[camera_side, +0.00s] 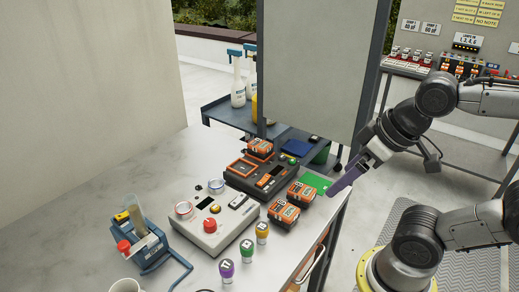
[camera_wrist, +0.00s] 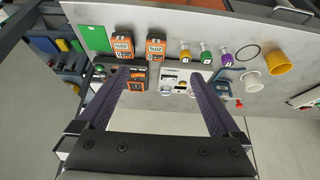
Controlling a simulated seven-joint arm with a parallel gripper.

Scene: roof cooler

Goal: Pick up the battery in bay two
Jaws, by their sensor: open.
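A dark charger (camera_side: 250,184) stands on the table in the side view. An orange battery (camera_side: 259,147) sits at its far end, and orange-framed bays show on its top. Bay numbers are too small to read, so I cannot tell which is bay two. Two more orange-and-black batteries, one nearer (camera_side: 284,213) and one farther (camera_side: 301,194), lie on the table beside the charger. They also show in the wrist view, left (camera_wrist: 122,46) and right (camera_wrist: 155,47). My gripper (camera_side: 331,192) is open and empty at the table's right edge, apart from the batteries. Its purple fingers are spread in the wrist view (camera_wrist: 160,75).
A green mat (camera_side: 316,182) lies by the right edge. A grey console (camera_side: 212,222) with a red button stands left of the batteries. Purple, green and yellow capped jars (camera_side: 247,250) stand in front. A blue holder (camera_side: 147,243) is at left. A grey panel (camera_side: 318,65) rises behind.

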